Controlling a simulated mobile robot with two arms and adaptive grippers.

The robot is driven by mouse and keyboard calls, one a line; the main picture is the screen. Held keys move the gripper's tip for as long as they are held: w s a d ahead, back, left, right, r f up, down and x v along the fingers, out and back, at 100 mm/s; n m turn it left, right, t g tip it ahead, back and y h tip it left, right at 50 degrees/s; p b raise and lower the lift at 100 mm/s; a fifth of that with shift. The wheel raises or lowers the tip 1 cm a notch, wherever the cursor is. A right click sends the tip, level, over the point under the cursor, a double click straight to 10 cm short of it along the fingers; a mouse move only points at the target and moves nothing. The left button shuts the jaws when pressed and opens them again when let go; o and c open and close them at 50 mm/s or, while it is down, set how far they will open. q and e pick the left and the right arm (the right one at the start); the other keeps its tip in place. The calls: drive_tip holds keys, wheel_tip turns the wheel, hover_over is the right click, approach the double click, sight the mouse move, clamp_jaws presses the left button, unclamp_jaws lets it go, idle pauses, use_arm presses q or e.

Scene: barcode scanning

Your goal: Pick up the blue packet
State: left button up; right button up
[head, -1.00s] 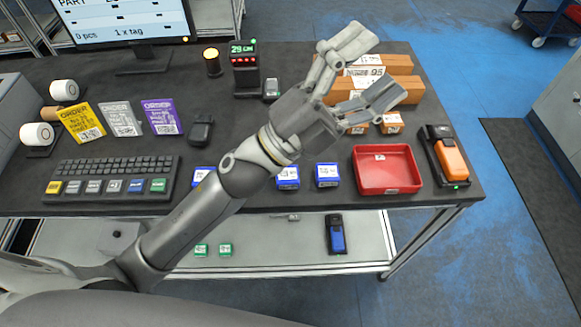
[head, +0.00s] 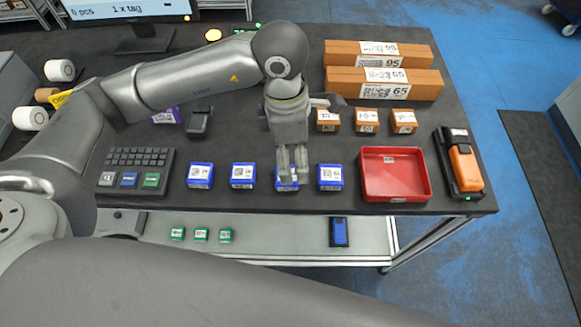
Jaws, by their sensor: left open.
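Several small blue packets with white labels stand in a row along the front of the dark table. From left to right they are a first blue packet (head: 200,176), a second (head: 243,176), a third (head: 287,186) and a fourth (head: 330,177). My left gripper (head: 289,178) points down over the third packet, and its fingers cover part of that packet. The fingers are open. I cannot tell whether they touch the packet. My right gripper is not in view.
A red tray (head: 394,197) and an orange scanner in a dark cradle (head: 460,162) are to the right. Small orange boxes (head: 366,121) and long brown cartons (head: 384,83) lie behind. A keyboard (head: 137,170) is left. Green packets (head: 201,234) sit on the lower shelf.

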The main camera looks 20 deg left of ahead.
use_arm(q)
drive_tip(key=shift+y, duration=0.6)
drive_tip(key=f, duration=0.1)
drive_tip(key=a+f+p, duration=0.1)
drive_tip(key=f, duration=0.1)
drive_tip(key=w+a+f, duration=0.1)
drive_tip(key=f, duration=0.1)
drive_tip(key=shift+a+f, duration=0.1)
drive_tip(key=shift+a, duration=0.1)
drive_tip(key=f, duration=0.1)
drive_tip(key=f+p, duration=0.2)
drive_tip(key=f, duration=0.1)
drive_tip(key=shift+d, duration=0.3)
drive_tip(key=shift+w+f+p, duration=0.1)
drive_tip(key=shift+f+p, duration=0.2)
drive_tip(key=shift+f, duration=0.3)
drive_tip(key=c, duration=1.2)
